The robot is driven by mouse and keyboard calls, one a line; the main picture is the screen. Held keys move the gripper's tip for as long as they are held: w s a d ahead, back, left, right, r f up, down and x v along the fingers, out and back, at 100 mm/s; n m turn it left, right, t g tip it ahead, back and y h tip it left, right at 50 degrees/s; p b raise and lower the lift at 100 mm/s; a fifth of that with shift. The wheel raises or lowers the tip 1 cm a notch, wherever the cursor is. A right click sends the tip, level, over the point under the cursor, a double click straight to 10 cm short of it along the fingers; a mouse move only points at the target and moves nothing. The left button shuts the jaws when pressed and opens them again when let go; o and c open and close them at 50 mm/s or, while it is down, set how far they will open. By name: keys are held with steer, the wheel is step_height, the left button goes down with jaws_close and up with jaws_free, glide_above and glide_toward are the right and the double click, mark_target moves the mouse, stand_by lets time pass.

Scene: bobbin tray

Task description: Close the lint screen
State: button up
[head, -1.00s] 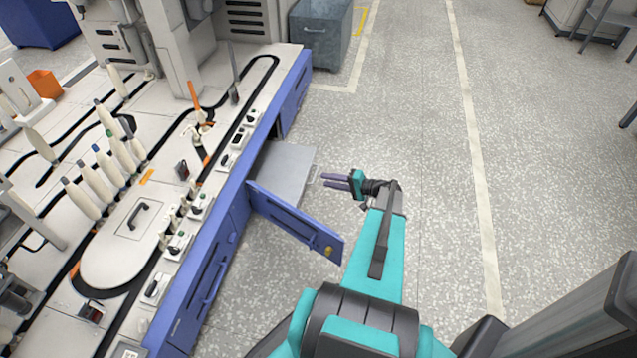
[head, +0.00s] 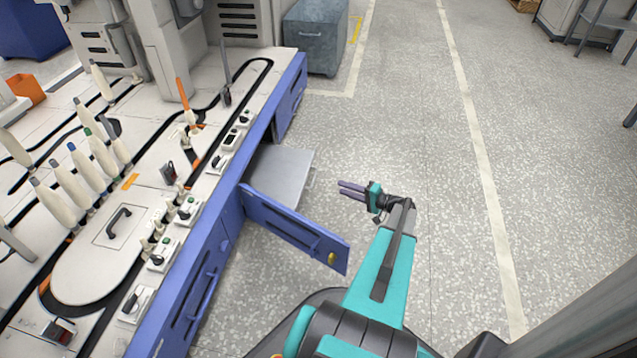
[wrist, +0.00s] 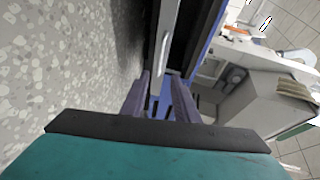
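The lint screen, seemingly the flat grey pull-out panel (head: 283,172), sticks out from a dark opening in the blue side of the machine. A thin handle (head: 309,182) is on its outer edge. In the wrist view, a pale front strip with a handle (wrist: 163,50) shows ahead of the fingertips. My gripper (head: 342,189) is to the right of the handle, with floor visible between them. Its two purple fingers are apart and empty; they also show in the wrist view (wrist: 160,82).
A blue door (head: 295,228) with a yellow latch stands swung open just in front of the panel, below my gripper in the picture. The machine top (head: 90,268) holds several bobbins. A grey bin (head: 317,38) stands behind. The floor to the right is clear.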

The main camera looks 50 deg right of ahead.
stand_by(0.3)
steer(key=b+x, duration=0.4)
steer(key=x, duration=0.9)
steer(key=shift+w+b, duration=0.35)
steer(key=shift+f, duration=0.1)
steer(key=shift+c, duration=0.5)
jaws_close()
